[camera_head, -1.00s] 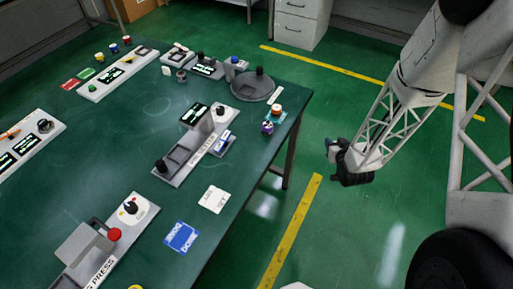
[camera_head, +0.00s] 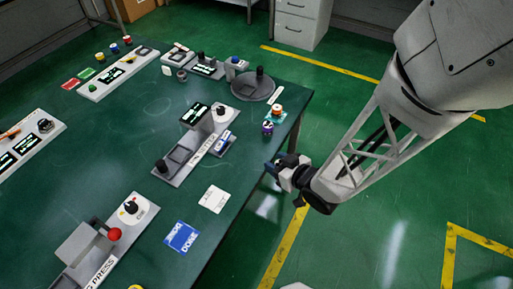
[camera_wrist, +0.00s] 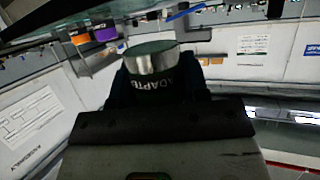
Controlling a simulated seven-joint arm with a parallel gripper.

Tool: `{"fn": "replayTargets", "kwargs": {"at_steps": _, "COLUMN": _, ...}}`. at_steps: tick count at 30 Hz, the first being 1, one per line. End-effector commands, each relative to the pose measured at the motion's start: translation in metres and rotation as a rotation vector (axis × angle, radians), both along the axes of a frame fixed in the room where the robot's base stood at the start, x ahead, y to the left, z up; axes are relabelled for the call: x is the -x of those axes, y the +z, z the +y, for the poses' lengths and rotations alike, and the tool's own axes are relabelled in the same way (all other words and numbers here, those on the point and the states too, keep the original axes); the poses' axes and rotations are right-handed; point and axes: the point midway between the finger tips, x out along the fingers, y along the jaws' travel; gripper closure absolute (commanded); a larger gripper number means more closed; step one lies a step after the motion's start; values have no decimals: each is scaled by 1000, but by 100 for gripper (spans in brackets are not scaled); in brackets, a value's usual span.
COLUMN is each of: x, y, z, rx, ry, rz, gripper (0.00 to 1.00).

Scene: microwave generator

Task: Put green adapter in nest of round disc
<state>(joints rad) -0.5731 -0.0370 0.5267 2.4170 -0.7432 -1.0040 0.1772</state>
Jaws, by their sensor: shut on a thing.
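My gripper (camera_head: 279,172) is just off the table's right edge in the head view, over the floor side. In the wrist view my gripper (camera_wrist: 155,82) is shut on the green adapter (camera_wrist: 153,66), a short cylinder with a silver band and a dark green band lettered "ADAPTE". The grey round disc (camera_head: 244,89) lies at the table's far right corner with a black knob on it, well beyond my gripper. The nest in it is too small to make out.
White and blue cards lie nearer.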

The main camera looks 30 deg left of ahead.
Motion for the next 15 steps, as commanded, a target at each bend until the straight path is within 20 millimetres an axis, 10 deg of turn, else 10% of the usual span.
{"fn": "replayTargets", "kwargs": {"at_steps": 15, "x": 39, "y": 12, "z": 4, "rx": 7, "ry": 85, "rz": -4, "gripper": 86}}
